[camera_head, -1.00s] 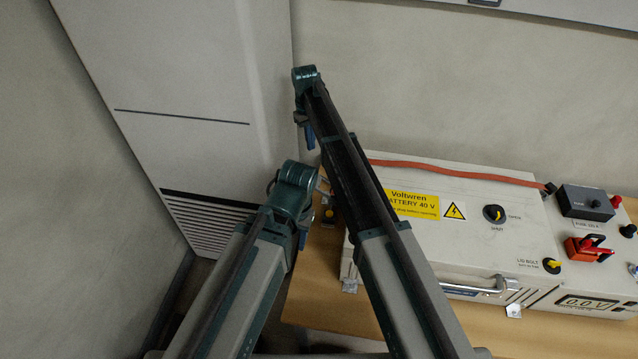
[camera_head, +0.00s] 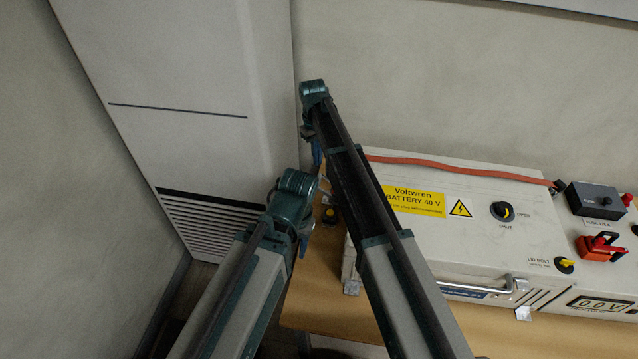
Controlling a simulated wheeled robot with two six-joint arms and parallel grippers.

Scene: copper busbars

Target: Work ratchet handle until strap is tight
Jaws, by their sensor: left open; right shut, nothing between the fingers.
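My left gripper (camera_head: 290,215) is at the end of the lower arm, beside the left end of the battery box. Its blue parts show on both sides of the teal wrist, apart, and it is open and empty. My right gripper (camera_head: 317,153) is higher up, in front of the wall, with its blue tip pointing down; it is shut and holds nothing. An orange-red strap or cable (camera_head: 455,167) runs along the back of the box top; I cannot tell which it is. I cannot make out a ratchet handle; my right arm covers the box's left end.
The white battery box (camera_head: 480,240) stands on a wooden table (camera_head: 310,300). A small black and orange item (camera_head: 329,214) sits left of it. A red switch (camera_head: 600,247) and a dark fuse box (camera_head: 596,200) are at right. A tall grey cabinet (camera_head: 180,80) stands at left.

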